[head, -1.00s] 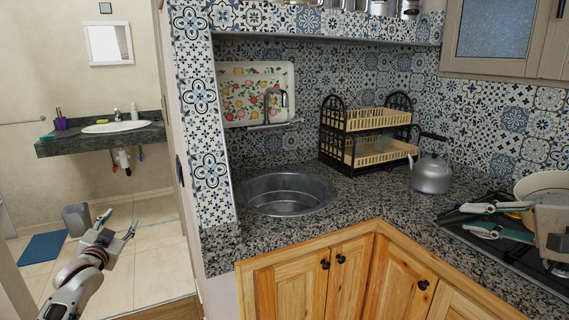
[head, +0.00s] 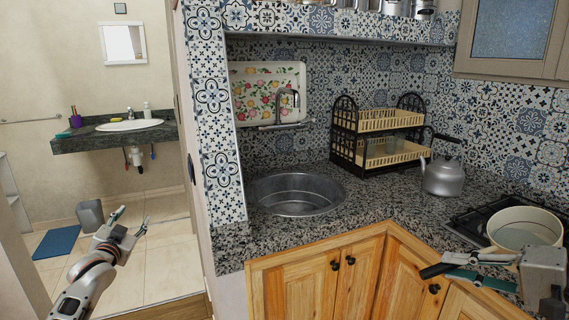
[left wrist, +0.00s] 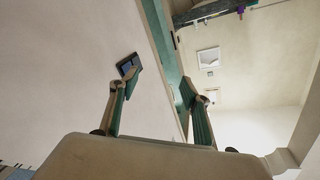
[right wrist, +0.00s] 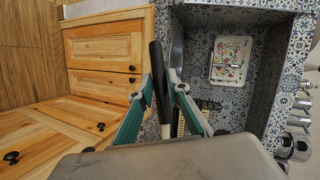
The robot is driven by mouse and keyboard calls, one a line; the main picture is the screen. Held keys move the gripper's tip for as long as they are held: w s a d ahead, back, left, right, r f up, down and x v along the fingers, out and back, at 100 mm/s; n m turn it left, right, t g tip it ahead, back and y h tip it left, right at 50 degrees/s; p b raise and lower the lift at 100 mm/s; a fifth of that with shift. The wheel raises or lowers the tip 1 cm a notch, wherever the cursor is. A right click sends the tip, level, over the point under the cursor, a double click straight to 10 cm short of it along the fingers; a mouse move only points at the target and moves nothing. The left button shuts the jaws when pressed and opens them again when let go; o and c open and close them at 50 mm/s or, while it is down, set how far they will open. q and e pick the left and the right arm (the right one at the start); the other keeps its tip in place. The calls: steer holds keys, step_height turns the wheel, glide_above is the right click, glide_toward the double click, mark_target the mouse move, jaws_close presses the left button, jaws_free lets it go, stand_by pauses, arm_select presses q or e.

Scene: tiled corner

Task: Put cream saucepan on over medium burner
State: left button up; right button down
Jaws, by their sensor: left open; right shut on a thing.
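The cream saucepan (head: 525,228) is at the right edge of the head view, over or near the hob's front; its height above it I cannot tell. My right gripper (head: 455,274) is shut on its handle, whose black end (head: 436,270) sticks out to the left past the fingers. In the right wrist view the handle (right wrist: 157,72) runs between the fingertips (right wrist: 160,86). The black hob (head: 470,226) shows partly behind the pan; I cannot make out the medium burner. My left gripper (head: 131,220) is open and empty, away at the left; it also shows in the left wrist view (left wrist: 159,78).
A metal kettle (head: 443,178) stands on the granite counter behind the hob. A two-tier dish rack (head: 385,150) stands further left, beside the round sink (head: 297,194). Bare counter (head: 385,205) lies between sink and hob. Wooden cabinets (head: 310,275) are below.

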arm_select(q)
steer(key=s+d+f+g+h, duration=0.2)
steer(key=s+d+f, duration=0.5)
steer(key=s+f, duration=0.4)
steer(key=s+d+f+g+h, duration=0.1)
steer(key=s+d+f, duration=0.7)
steer(key=f, duration=0.6)
steer(key=s+d+f+g, duration=0.1)
steer(key=s+d+f, duration=0.2)
steer(key=s, duration=0.6)
steer(key=s+d+f+g+h, duration=0.1)
steer(key=s+d+f, duration=0.2)
steer(key=s, duration=0.7)
steer(key=s+d+f+g, duration=0.2)
steer(key=s+d+f, duration=0.1)
steer(key=s, duration=0.7)
steer(key=shift+d+f+h, duration=0.2)
steer(key=shift+f+h, duration=0.2)
steer(key=shift+f, duration=0.1)
arm_select(e)
steer(key=s+a+f+n+g, duration=0.1)
steer(key=s+a+f+n, duration=0.1)
steer(key=a+f, duration=0.2)
steer(key=s+a+f+n+g+y, duration=0.1)
steer(key=s+a+f+n+g, duration=0.1)
steer(key=a, duration=0.5)
step_height(320, 180, down, 2)
steer(key=shift+s, duration=0.8)
steer(key=shift+f, duration=0.1)
